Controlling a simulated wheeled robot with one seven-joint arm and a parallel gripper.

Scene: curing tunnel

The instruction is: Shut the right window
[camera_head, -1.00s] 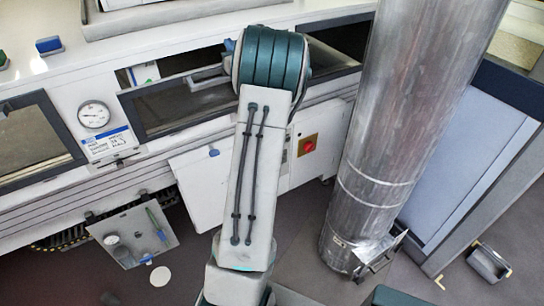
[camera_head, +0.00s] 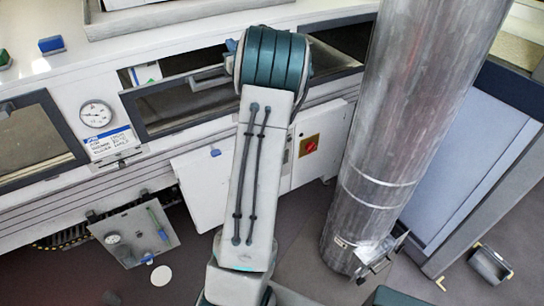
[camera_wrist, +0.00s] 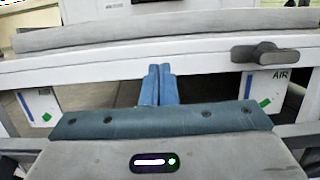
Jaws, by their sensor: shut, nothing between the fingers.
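The right window (camera_head: 185,105) is a dark-framed pane in the white tunnel wall. Its upper edge tilts outward, leaving a dark gap above it, and a grey bar handle (camera_head: 208,79) sits near that edge. My arm covers the middle of the window, and its right end shows beyond the arm.
Another dark-framed window (camera_head: 25,138) is at the left, beside a round gauge (camera_head: 96,114). A thick metal duct (camera_head: 395,120) stands close on the right. A red switch (camera_head: 309,145) is below the window. A grey knob-like handle (camera_wrist: 268,53) shows right of the fingers.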

